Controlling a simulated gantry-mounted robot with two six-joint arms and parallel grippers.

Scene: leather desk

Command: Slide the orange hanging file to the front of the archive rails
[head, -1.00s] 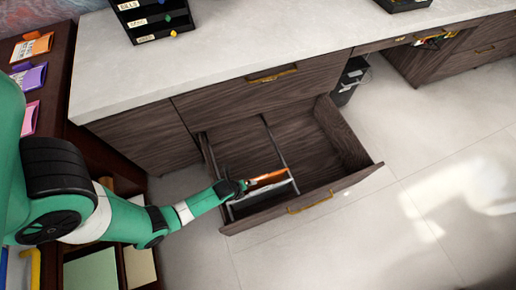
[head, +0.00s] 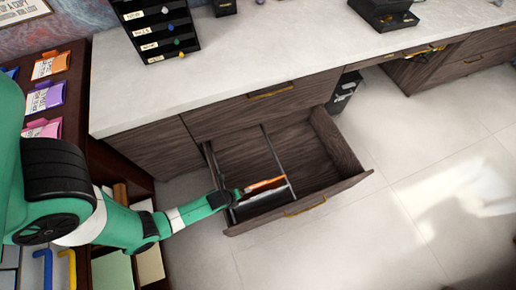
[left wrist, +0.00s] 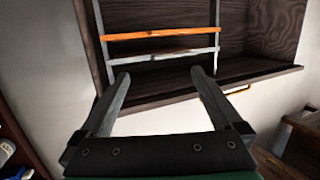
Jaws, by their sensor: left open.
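The orange hanging file (head: 265,184) hangs across the rails in the left part of the open drawer, near the drawer's front. In the left wrist view the orange file (left wrist: 160,34) spans between the left rail (left wrist: 98,20) and the right rail (left wrist: 217,20). A light grey cross piece (left wrist: 165,55) lies parallel to it, nearer the drawer front. My left gripper (left wrist: 161,74) is open, its two fingers apart and nothing between them. Its fingertips appear short of the orange file, beside the grey piece; contact cannot be told. In the head view this gripper (head: 237,193) is at the file's left end.
The drawer's right part is empty. A marble-like desktop (head: 240,65) is above. A shelf with coloured files (head: 45,95) stands at the left. Open floor lies right.

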